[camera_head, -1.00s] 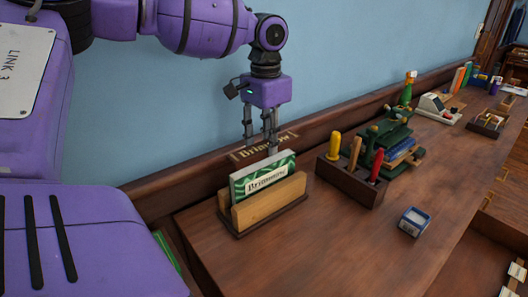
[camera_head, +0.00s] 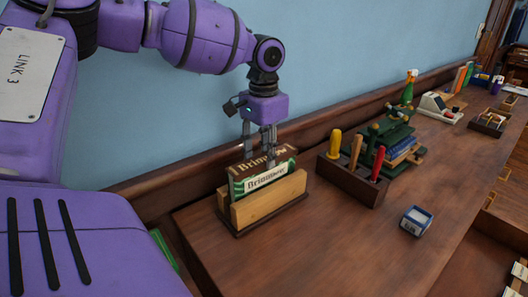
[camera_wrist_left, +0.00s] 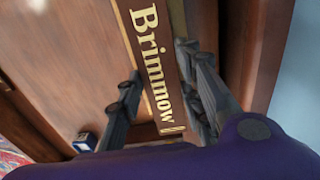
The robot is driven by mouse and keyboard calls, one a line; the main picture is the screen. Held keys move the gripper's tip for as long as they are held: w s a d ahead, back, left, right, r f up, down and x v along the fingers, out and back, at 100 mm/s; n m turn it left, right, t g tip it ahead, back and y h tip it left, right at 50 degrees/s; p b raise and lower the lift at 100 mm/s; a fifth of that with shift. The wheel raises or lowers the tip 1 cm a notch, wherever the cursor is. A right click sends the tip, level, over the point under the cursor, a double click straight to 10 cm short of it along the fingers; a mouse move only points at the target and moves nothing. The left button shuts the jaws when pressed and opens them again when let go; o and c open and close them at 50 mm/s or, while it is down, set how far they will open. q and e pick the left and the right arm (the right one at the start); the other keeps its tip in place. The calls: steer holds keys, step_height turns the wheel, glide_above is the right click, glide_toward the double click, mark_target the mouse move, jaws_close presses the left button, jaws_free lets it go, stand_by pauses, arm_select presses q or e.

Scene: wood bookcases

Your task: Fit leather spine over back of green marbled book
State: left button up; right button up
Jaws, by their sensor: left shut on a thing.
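In the left wrist view the spine (camera_wrist_left: 152,65) lies between the two fingers, lettering facing the camera. The green marbled book (camera_head: 264,180), with a pale "Brimnow" label, stands upright in a wooden holder (camera_head: 270,202). In the head view the leather spine shows just behind and above the book's upper edge. I cannot tell whether they touch. In the left wrist view the book is hidden. My right gripper is not in view.
A dark tool rack (camera_head: 349,184) with yellow, wooden and red handles stands right of the holder. A green press (camera_head: 392,138) is behind it. A small blue-and-white box (camera_head: 415,220) sits in front. The front bench top is mostly clear.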

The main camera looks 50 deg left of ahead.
mark_target(263, 158)
arm_select(q)
steer(key=o, duration=1)
steer(key=shift+r, duration=0.25)
step_height(263, 158, up, 13)
steer(key=p, duration=0.2)
steer(key=shift+f, duration=0.1)
